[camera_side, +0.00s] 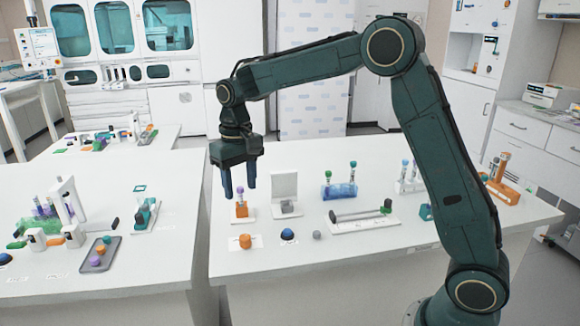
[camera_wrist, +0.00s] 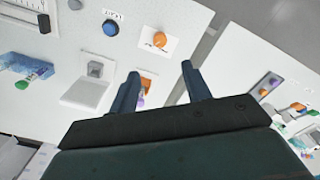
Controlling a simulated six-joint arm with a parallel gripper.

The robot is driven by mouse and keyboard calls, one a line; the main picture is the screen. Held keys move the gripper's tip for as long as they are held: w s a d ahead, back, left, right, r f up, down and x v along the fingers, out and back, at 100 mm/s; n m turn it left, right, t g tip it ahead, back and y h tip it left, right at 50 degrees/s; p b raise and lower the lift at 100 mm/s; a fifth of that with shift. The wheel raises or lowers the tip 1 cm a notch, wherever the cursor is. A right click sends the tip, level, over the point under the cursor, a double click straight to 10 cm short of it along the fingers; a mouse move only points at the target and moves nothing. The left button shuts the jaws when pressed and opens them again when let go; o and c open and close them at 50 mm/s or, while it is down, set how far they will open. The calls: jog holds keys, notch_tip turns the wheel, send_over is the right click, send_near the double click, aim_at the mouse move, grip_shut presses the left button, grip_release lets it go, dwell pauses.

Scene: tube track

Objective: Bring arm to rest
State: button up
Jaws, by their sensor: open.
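My gripper (camera_side: 239,188) hangs from my teal arm on the left side of the near white table (camera_side: 340,240), pointing down. Its two blue fingers are apart with nothing between them. In the wrist view the open fingers (camera_wrist: 160,88) show against the table edge and the gap between tables. An orange holder with a purple-capped tube (camera_side: 241,207) stands on the table beside and partly below the fingers. In the wrist view the orange holder (camera_wrist: 148,82) is partly hidden behind one finger.
A white stand (camera_side: 285,192), a blue rack with tubes (camera_side: 339,190) and a white track (camera_side: 362,217) stand to the right. An orange knob (camera_side: 245,241), a blue dome (camera_side: 288,234) and a grey knob (camera_side: 317,235) lie in front. A second table (camera_side: 100,280) is at left.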

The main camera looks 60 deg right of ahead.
jog(key=s+r+n+t, duration=0.15)
jog(key=s+r, duration=0.25)
jog(key=s, duration=0.4)
jog(key=s+r+t, duration=0.2)
jog(key=s+r, duration=0.3)
jog(key=s, duration=0.3)
jog(key=s+f+t, duration=0.2)
jog(key=s+f, duration=0.1)
jog(key=s, duration=1.1)
jog(key=shift+s+n, duration=0.2)
jog(key=shift+n, duration=0.15)
